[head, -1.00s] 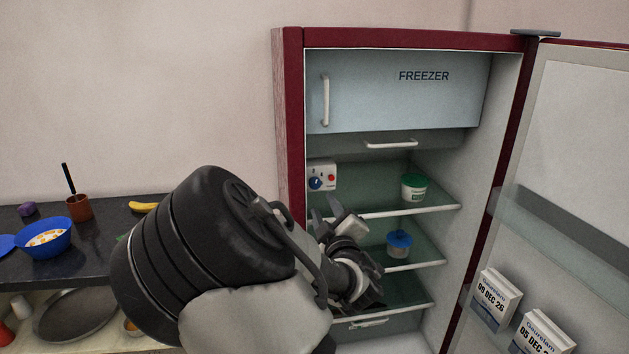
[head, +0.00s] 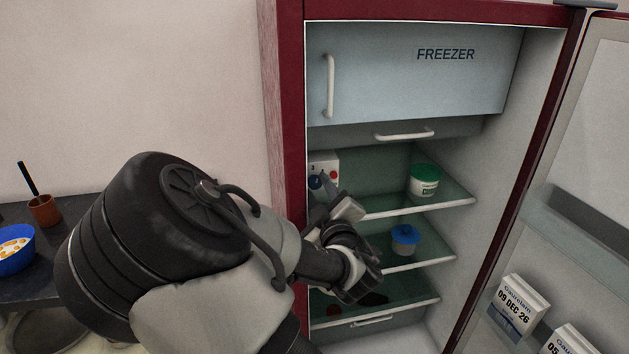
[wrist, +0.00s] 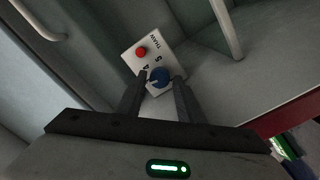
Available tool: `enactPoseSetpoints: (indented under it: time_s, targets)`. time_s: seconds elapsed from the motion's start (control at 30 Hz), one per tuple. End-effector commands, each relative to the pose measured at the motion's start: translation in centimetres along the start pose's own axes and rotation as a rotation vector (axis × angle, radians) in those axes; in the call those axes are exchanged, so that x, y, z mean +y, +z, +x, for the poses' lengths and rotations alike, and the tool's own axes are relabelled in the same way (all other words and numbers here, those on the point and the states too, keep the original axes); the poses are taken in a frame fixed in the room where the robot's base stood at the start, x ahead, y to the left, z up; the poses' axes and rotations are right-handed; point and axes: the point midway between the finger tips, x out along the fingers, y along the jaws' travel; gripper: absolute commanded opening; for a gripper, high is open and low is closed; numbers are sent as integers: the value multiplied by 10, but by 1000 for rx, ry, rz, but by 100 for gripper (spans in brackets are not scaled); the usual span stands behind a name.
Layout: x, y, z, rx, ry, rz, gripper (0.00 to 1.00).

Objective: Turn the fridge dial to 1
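In the head view the box (head: 331,161) sits at the upper left inside the open fridge, and the dial (head: 314,182) is partly covered by my gripper. My gripper (head: 327,187) is at the box's lower edge. In the wrist view my gripper's fingers (wrist: 158,80) are apart, one on each side of the dial, with their tips close to it. I cannot tell if they touch it. The dial's setting is not readable.
The open fridge door (head: 580,190) stands at the right with boxes in its rack. A green-lidded tub (head: 424,182) and a blue-lidded tub (head: 404,240) stand on the shelves. The freezer compartment (head: 420,75) is above. A dark counter (head: 75,215) with a blue bowl is at the left.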

Motion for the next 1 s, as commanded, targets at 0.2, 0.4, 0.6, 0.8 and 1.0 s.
enactPoseSetpoints:
  time_s: [0.2,0.4,0.6,0.8,1.0]
  targets:
    - [0,0,-3,0,0,0,34]
    - [0,0,-3,0,0,-1,34]
    - [0,0,-3,0,0,-1,8]
    - [0,0,-3,0,0,-7,4]
    - [1,0,-3,1,0,-60,4]
